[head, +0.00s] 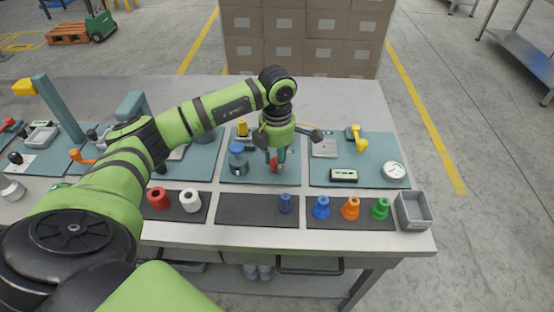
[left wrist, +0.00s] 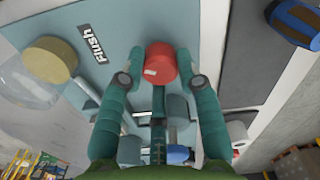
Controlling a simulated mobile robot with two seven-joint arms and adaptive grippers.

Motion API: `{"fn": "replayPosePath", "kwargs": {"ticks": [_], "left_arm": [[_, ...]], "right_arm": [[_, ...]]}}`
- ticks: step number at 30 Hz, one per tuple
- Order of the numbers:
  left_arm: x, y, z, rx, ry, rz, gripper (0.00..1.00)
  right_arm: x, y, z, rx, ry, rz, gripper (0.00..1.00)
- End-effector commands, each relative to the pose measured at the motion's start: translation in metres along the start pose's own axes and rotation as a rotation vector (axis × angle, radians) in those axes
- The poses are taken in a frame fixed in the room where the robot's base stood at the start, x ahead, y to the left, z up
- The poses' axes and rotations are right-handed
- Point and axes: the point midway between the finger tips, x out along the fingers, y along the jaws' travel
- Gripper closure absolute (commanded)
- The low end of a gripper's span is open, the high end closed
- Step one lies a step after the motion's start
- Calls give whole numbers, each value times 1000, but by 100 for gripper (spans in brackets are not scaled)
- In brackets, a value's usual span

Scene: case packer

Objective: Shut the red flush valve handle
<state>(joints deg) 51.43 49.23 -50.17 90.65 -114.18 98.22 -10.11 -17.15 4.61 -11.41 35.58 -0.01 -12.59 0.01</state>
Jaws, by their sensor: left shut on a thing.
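The red flush valve handle (left wrist: 160,63) sits between the two teal fingers of my left gripper (left wrist: 161,82) in the left wrist view. A "Flush" label (left wrist: 97,43) lies on the teal panel beside it. In the head view my left gripper (head: 275,161) points down at the middle teal panel (head: 236,172) and is shut on the red handle, which shows as a small red patch (head: 275,168) below the fingers. The fingers hide most of the handle there. My right gripper is not in view.
Blue, orange and green cones (head: 350,208) stand on a dark mat at the front right, next to a grey bin (head: 413,210). A yellow-handled part (head: 358,138) is on the right panel.

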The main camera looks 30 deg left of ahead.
Motion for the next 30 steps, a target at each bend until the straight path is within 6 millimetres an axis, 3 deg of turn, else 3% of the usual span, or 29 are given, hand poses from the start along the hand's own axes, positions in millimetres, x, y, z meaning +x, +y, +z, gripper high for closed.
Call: {"fn": "replayPosePath", "kwargs": {"ticks": [15,30], "left_arm": [[1,0,0,-391,1,0,99],[0,0,0,-499,1,-1,98]], "right_arm": [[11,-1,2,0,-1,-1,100],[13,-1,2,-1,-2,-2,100]]}}
